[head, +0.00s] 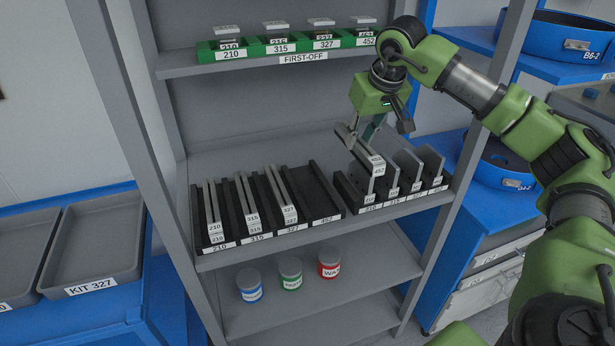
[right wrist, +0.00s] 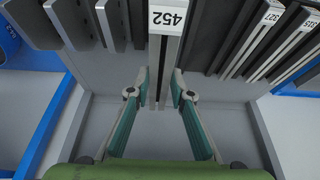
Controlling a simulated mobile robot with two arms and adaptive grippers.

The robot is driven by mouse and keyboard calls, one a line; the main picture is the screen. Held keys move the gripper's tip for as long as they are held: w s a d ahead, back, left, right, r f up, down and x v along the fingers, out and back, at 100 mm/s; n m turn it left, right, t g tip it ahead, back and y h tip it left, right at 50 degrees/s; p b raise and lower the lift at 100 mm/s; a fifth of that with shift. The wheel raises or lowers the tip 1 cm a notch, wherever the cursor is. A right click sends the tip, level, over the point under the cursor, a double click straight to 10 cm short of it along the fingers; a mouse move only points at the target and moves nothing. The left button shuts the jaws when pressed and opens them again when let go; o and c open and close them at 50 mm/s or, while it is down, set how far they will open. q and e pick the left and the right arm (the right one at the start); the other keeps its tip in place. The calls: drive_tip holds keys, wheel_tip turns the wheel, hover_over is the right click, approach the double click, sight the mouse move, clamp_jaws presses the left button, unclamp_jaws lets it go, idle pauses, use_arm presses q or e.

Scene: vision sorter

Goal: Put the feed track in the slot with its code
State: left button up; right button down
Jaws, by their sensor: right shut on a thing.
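The feed track (head: 352,146) is a long grey bar with a white end label reading 452. My right gripper (head: 365,132) is shut on it and holds it above the middle shelf, over the left part of the right-hand rack of plates. In the right wrist view the track (right wrist: 165,55) runs away between the two fingers (right wrist: 160,92), with its label at the far end. The slot labelled 452 (head: 318,190), in the dark left-hand rack, shows no track in it. The 210, 315 and 327 slots hold tracks (head: 212,210) with matching labels. My left gripper is not in view.
Grey plates (head: 408,165) stand upright in the right-hand rack, close to the held track. Green FIRST-OFF bins (head: 290,48) are on the shelf above. Three small jars (head: 290,270) stand on the shelf below. Shelf posts (head: 160,150) border both sides.

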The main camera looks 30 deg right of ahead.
drive_tip(key=w+a+f, duration=0.1)
drive_tip(key=a+f, duration=0.1)
drive_tip(key=w+a+f+p, duration=0.1)
drive_tip(key=w+a+f, duration=0.1)
drive_tip(key=a, duration=0.1)
drive_tip(key=w+a+f+p, duration=0.1)
drive_tip(key=w+a+f, duration=0.1)
drive_tip(key=a+f, duration=0.1)
drive_tip(key=shift+w+a, duration=0.15)
drive_tip(key=shift+w, duration=0.05)
drive_tip(key=shift+a+f, duration=0.1)
drive_tip(key=f, duration=0.1)
drive_tip(key=f+p, duration=0.1)
drive_tip(key=f, duration=0.1)
drive_tip(key=shift+w+a+f+p, duration=0.3)
drive_tip(key=shift+a+f+p, duration=0.05)
drive_tip(key=shift+a, duration=0.05)
drive_tip(key=shift+f, duration=0.2)
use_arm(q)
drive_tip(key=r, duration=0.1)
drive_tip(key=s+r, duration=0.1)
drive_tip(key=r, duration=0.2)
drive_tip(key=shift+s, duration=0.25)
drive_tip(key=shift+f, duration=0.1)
use_arm(e)
drive_tip(key=c, duration=2.2)
unclamp_jaws()
drive_tip(key=shift+s+f, duration=0.1)
drive_tip(key=shift+f, duration=0.1)
drive_tip(key=shift+o, duration=0.5)
